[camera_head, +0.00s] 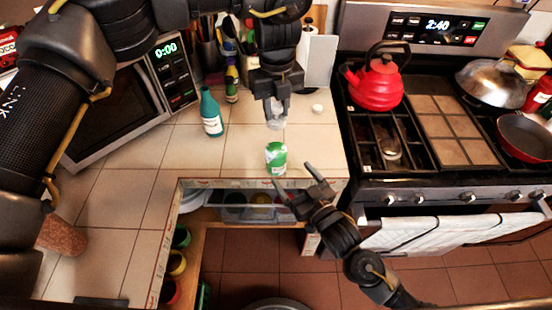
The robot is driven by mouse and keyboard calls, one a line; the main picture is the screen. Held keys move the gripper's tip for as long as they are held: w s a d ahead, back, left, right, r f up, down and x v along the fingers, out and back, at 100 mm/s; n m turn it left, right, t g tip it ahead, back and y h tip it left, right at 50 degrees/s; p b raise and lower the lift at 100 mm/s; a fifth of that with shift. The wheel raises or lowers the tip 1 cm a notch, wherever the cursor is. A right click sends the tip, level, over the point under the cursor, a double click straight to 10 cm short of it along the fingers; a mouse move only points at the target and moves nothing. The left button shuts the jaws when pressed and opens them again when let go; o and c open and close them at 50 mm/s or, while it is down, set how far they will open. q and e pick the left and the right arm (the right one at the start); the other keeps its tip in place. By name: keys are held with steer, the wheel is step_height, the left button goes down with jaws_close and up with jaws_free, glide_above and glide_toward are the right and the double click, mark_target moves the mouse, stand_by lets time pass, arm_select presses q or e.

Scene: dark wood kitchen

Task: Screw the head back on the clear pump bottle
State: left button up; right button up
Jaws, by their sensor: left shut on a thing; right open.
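My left gripper (277,110) points down over the tiled counter and is shut on a small clear object (276,123). It looks like the clear pump bottle, but the fingers hide its upper part. A small white round piece (317,109) lies on the counter to the right of it; I cannot tell whether it is the pump head. A green-and-white can-like container (276,157) stands near the counter's front edge, in front of the clear object. My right gripper (297,184) is open and empty, just in front of and right of the green container.
The stove (430,130) with a red kettle (377,82) is at the right.

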mark_target(272, 150)
steer(key=x, duration=1.2)
steer(key=c, duration=1.5)
arm_select(q)
steer(key=shift+f, duration=2.5)
steer(key=shift+f, duration=0.9)
steer(key=shift+f, duration=0.6)
